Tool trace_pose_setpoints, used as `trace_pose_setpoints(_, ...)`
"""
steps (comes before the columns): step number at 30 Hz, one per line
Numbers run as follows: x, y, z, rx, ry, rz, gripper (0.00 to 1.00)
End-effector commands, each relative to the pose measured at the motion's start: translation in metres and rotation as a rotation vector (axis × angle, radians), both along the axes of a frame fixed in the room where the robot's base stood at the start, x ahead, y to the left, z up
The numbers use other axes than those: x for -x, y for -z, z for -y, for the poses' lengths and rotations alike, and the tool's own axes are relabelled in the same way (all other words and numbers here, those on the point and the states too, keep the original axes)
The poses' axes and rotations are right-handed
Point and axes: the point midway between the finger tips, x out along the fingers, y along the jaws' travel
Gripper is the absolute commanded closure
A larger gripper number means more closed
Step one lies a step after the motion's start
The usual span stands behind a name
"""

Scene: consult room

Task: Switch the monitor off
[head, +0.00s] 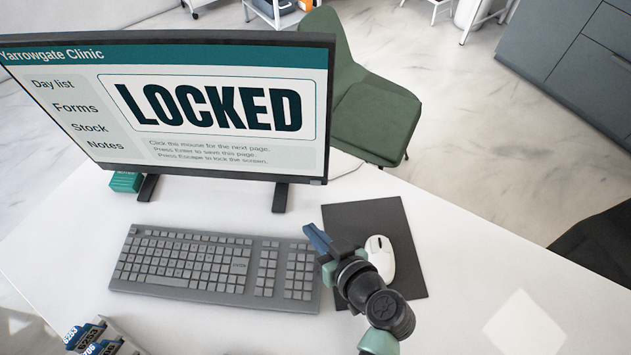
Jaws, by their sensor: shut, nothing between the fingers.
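The monitor (215,108) stands at the back left of the white desk on two dark feet. Its screen is lit and reads "LOCKED" in large letters, with a "Yarrowgate Clinic" header and a side list. A small light mark shows at the lower right corner of its bezel; I cannot tell if it is a button. My gripper (317,238) is shut and empty. In the picture it lies between the right end of the keyboard and the mouse, in front of and below the monitor's right corner. Its height above the desk is hard to tell.
A grey keyboard (215,268) lies before the monitor. A white mouse (380,260) rests on a dark mat (362,215) to its right. A teal box (125,182) sits behind the monitor's foot. A green chair (370,110) stands beyond the desk. The desk's right part (470,270) is clear.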

Motion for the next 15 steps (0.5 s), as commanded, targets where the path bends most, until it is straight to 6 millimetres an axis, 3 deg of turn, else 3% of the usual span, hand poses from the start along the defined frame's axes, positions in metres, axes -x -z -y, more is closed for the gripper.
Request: trace_pose_setpoints(15, -0.067, 0.002, 0.007, 0.003, -0.001, 0.002, 1.00)
